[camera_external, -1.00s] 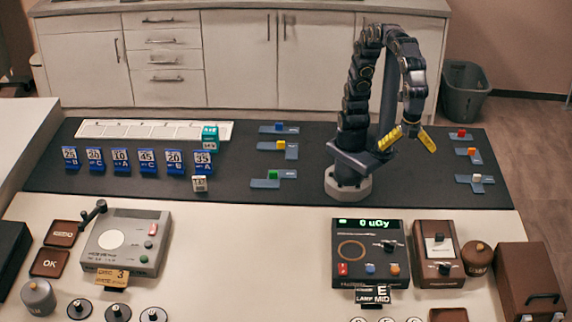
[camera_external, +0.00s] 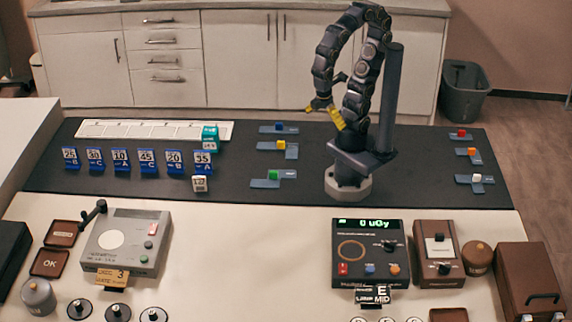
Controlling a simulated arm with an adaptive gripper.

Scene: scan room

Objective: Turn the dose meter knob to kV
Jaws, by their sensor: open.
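The dose meter (camera_external: 345,272) is a dark box with a green lit display reading "0 uGy" (camera_external: 367,225), at the front right of the bench. Its black knob (camera_external: 389,246) is on the right of the top face, beside an orange ring. The knob's pointer direction and its labels are too small to read. A red, a blue and an orange button line the front of the meter. My gripper (camera_external: 329,111), with yellow fingers, is open and empty. It hangs above the black mat, well behind the meter and apart from it.
A brown box with another knob (camera_external: 444,268) stands right of the dose meter, with a brown round jar (camera_external: 477,257) and case beyond. A grey device (camera_external: 124,243) is front left. Small coloured blocks and blue number cards stand on the mat (camera_external: 235,172).

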